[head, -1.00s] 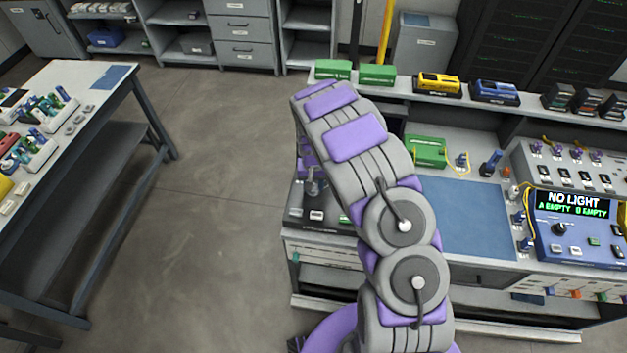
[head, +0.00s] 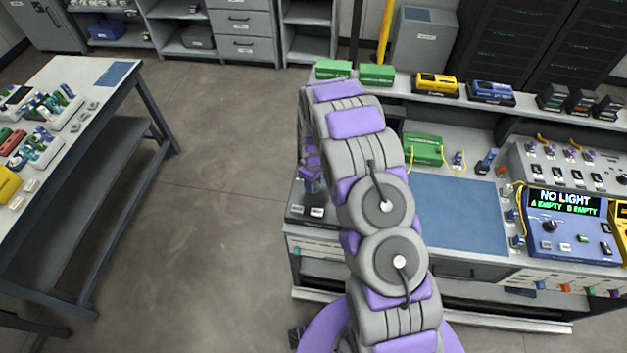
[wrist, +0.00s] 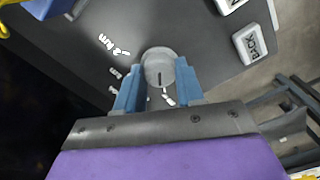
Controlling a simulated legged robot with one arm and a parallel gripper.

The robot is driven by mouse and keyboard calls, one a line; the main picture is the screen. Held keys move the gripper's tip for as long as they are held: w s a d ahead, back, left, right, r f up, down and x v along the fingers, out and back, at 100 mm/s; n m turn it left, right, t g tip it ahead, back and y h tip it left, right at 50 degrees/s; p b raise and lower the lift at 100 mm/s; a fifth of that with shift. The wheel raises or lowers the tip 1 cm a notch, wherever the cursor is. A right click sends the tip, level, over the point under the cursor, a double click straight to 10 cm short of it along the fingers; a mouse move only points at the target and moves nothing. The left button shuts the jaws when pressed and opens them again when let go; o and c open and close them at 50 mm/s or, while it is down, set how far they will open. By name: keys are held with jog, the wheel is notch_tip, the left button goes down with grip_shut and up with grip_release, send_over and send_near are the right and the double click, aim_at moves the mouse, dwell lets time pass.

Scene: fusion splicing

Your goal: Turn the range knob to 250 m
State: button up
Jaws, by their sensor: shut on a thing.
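The range knob (wrist: 158,57) is a round grey knob on a dark panel (wrist: 205,50) in the wrist view. My gripper (wrist: 158,80) has one blue finger on each side of the knob and is shut on it. A dark pointer line shows on the knob. A "2 km" label is printed to the upper left of the knob; other white labels nearby are partly hidden or too small to read. In the head view the dark unit (head: 296,219) sits at the bench's left end, and my arm hides the knob there.
A white "BACK" button (wrist: 250,44) stands right of the knob. The floor to the left is clear.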

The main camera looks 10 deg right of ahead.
jog(key=shift+s+n, duration=0.1)
jog(key=shift+n, duration=0.4)
jog(key=o, duration=1)
jog(key=shift+o, duration=0.2)
notch_tip(320, 180, up, 17)
jog(key=shift+r+p, duration=0.15)
jog(key=shift+p, duration=0.3)
